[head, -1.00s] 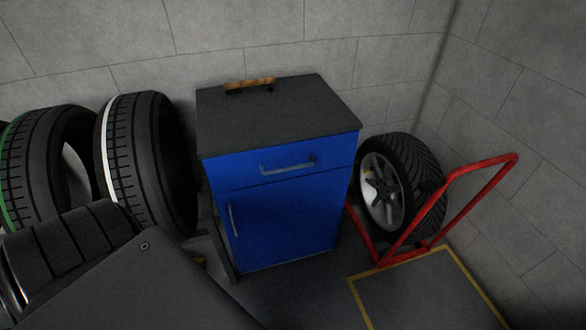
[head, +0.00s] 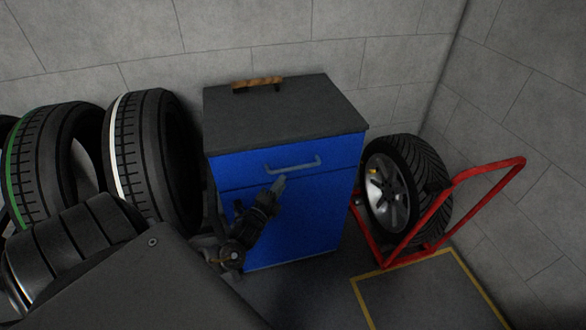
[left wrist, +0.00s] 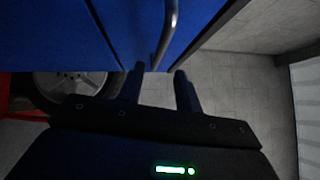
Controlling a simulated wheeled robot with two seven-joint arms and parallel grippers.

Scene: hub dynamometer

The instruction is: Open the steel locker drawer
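The blue steel locker (head: 310,215) stands against the back wall with a dark grey top. Its drawer (head: 235,166) is the upper blue front, which looks flush with the body, and it carries a grey bar handle (head: 293,165). My left gripper (head: 280,183) is just below the handle in the head view. In the left wrist view the fingers (left wrist: 160,76) are spread with nothing between their tips, and the curved handle (left wrist: 168,35) lies just beyond them. I cannot tell whether they touch it. The lower door's handle is hidden behind my arm. My right gripper is not in view.
A wooden-handled brush-like object (head: 258,83) lies on the locker top. Upright tyres (head: 150,160) stand to the left. A red tubular frame (head: 455,180) and a wheel (head: 400,190) stand to the right. The floor in front has a yellow-edged marking (head: 400,280).

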